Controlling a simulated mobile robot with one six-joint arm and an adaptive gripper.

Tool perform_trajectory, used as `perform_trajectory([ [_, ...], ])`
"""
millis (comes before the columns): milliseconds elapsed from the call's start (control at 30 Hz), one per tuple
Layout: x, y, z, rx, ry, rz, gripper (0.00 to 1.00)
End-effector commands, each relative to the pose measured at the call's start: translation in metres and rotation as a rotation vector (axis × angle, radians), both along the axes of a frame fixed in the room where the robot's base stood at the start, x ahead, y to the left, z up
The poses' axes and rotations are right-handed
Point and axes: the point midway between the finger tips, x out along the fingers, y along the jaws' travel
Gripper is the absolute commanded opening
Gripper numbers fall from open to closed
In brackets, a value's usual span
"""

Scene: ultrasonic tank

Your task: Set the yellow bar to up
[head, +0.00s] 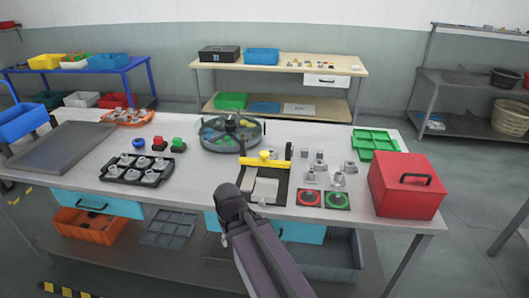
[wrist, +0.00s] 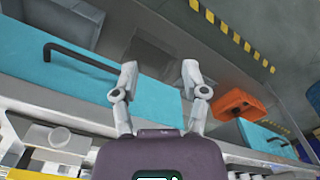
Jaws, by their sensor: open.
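The yellow bar (head: 278,163) runs left to right across a black-framed device with a pale plate (head: 265,190), near the front middle of the table. A black post stands at the bar's right end, and a rounded yellow piece shows at its middle. My arm reaches up from the bottom and ends just in front and to the left of the device. My gripper (wrist: 158,75) is open and empty in the wrist view, with the teal drawer fronts and the floor beyond it. It is apart from the bar. Its fingertips are not clear in the head view.
A round tank (head: 203,136) stands behind the device. A black tray (head: 112,177) with several metal parts is at left. Red and green round pads, small metal parts and a red box (head: 405,184) are at right. A green tray (head: 374,141) lies behind the box.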

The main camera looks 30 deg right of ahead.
Motion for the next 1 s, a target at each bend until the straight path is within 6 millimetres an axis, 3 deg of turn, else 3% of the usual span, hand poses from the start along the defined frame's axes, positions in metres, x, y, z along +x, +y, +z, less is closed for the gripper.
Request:
perform_trajectory([
  [67,0.0,0.0,0.0,0.0,0.0,0.0,0.57],
  [167,0.001,0.0,0.001,0.0,-0.001,0.0,0.87],
  [200,0.002,-0.001,0.002,0.001,-0.002,0.001,0.9],
  [367,0.011,-0.006,0.012,0.008,-0.013,0.007,0.9],
  [567,0.038,-0.026,0.04,0.028,-0.049,0.023,0.9],
  [1000,0.124,-0.108,0.129,0.068,-0.197,0.1,0.9],
])
